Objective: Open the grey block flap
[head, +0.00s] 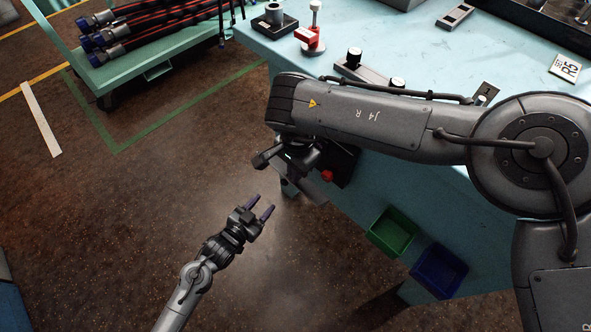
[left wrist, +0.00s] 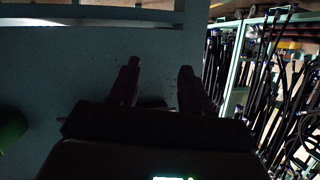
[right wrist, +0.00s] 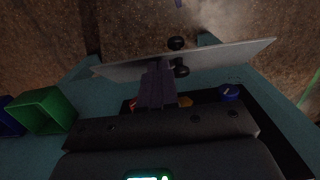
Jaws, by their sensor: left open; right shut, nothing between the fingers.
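A flat grey plate (head: 313,188), which looks like the flap, juts out by the black panel (head: 344,166) on the front side of the blue table. In the right wrist view the plate (right wrist: 210,62) lies almost edge-on, with black round knobs above and below it. My right gripper (right wrist: 156,66) is shut and empty, its tips at the plate's near face; I cannot tell if they touch. In the head view its fingers are largely hidden by the arm. My left gripper (head: 264,205) is open and empty in free air, lower left of the plate.
A red knob (head: 327,175) sits beside the plate. Green (head: 392,232) and blue (head: 439,270) bins hang on the table side. The blue table (head: 400,45) carries fixtures. A hose cart (head: 140,60) stands upper left. Floor around my left gripper is clear.

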